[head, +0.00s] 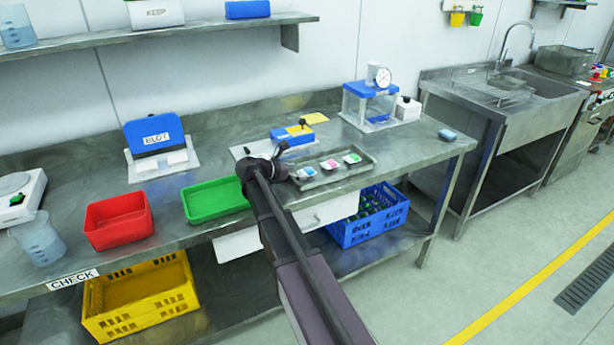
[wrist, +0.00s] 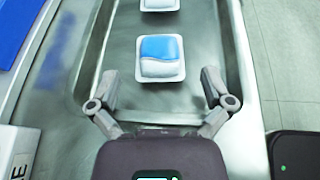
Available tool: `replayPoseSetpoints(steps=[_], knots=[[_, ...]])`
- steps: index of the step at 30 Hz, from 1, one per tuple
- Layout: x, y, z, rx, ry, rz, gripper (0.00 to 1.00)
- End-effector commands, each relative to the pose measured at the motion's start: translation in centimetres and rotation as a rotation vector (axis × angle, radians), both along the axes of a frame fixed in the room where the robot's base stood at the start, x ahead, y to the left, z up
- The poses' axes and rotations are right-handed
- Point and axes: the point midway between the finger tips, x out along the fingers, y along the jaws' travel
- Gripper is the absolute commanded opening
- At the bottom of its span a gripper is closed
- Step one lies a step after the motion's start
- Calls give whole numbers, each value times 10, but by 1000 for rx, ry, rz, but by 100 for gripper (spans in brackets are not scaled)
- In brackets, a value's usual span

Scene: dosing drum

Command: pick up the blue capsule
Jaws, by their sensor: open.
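The blue capsule (wrist: 162,47), blue with a white part, lies in a small white dish (wrist: 139,95) on the metal tray in the wrist view. It also shows at the near left end of the tray in the head view (head: 306,171). My gripper (wrist: 159,76) is open, with one finger on each side of the dish's near part. The capsule lies a little ahead of the line between the fingertips, and nothing is held. In the head view my gripper (head: 282,150) is beside the tray's left end. The height gap is hard to tell.
The metal tray (head: 327,178) has raised rims and holds two more dishes, one pink (head: 329,164) and one green (head: 352,158). A green bin (head: 215,201) and a red bin (head: 118,220) stand left. A blue-and-yellow box (head: 292,134) stands behind.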

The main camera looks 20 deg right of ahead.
Motion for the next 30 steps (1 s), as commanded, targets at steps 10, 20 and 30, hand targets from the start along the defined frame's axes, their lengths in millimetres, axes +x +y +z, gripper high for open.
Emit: replayPoseSetpoints(steps=[10,20,30], knots=[[3,-21,-9,0,1,0,100],[3,-20,-8,0,0,2,100],[3,-20,-9,0,1,1,44]])
